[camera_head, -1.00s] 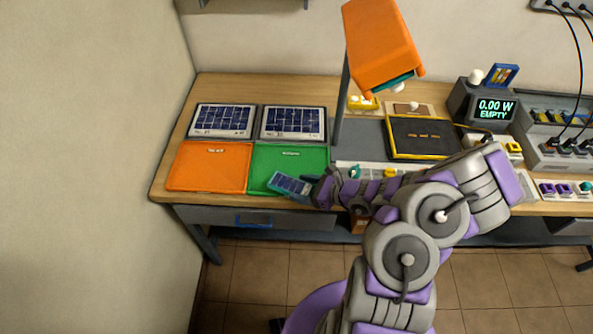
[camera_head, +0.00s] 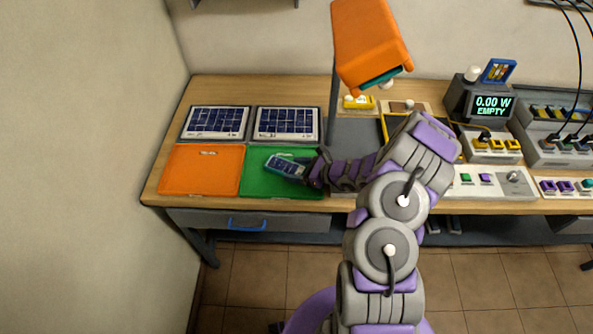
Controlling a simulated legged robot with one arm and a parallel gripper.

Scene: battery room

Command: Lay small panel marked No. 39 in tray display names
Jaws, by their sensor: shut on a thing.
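My gripper (camera_head: 308,170) is shut on a small blue panel (camera_head: 284,165) with a pale edge. The panel is over the green tray (camera_head: 256,185), near its upper right part; I cannot tell whether it touches the tray floor. Any number on the panel is too small to read. An orange tray (camera_head: 203,172) lies directly left of the green one and looks empty. The small labels on both trays are not legible; the green tray's label is not clearly seen now.
Two larger solar panels, left (camera_head: 215,121) and right (camera_head: 287,122), lie behind the trays. An orange lamp (camera_head: 370,40) hangs over the bench on a post. A meter (camera_head: 490,104) reads 0.00 W EMPTY. Switch boxes fill the bench's right side. A blue-handled drawer (camera_head: 246,223) is below.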

